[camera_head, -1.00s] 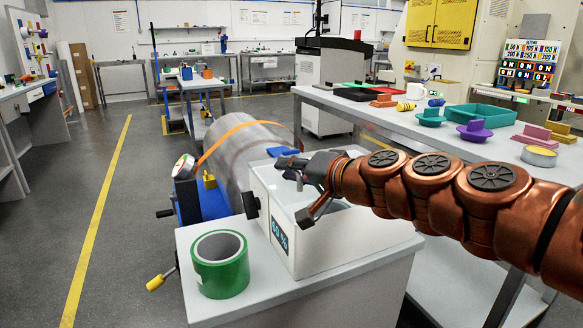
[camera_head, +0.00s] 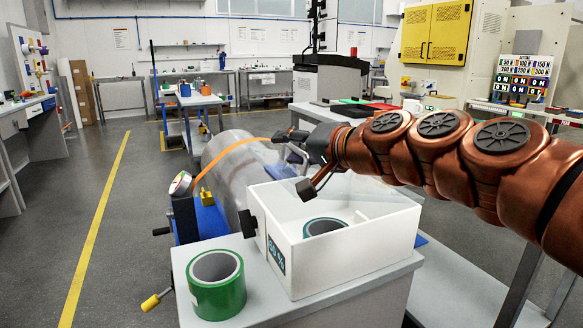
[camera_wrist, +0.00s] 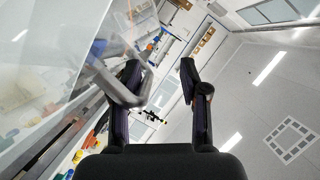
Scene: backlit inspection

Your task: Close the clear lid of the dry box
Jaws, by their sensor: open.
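The dry box (camera_head: 345,255) is a white open-topped box with a percent display on its end. It stands on a grey bench top, and a teal tape roll (camera_head: 322,226) shows inside. Its clear lid (camera_head: 250,168) is raised and tilted at the back, faint against the background. In the wrist view, a see-through panel (camera_wrist: 50,65) fills the left, with a grey bar handle (camera_wrist: 116,88) beside the left finger. My gripper (camera_head: 290,160) is open above the box, at the lid; it also shows in the wrist view (camera_wrist: 160,68). Contact with the handle cannot be told.
A green tape roll (camera_head: 215,284) stands on the bench left of the box. A long table (camera_head: 315,112) lies behind my arm. Floor at left is clear.

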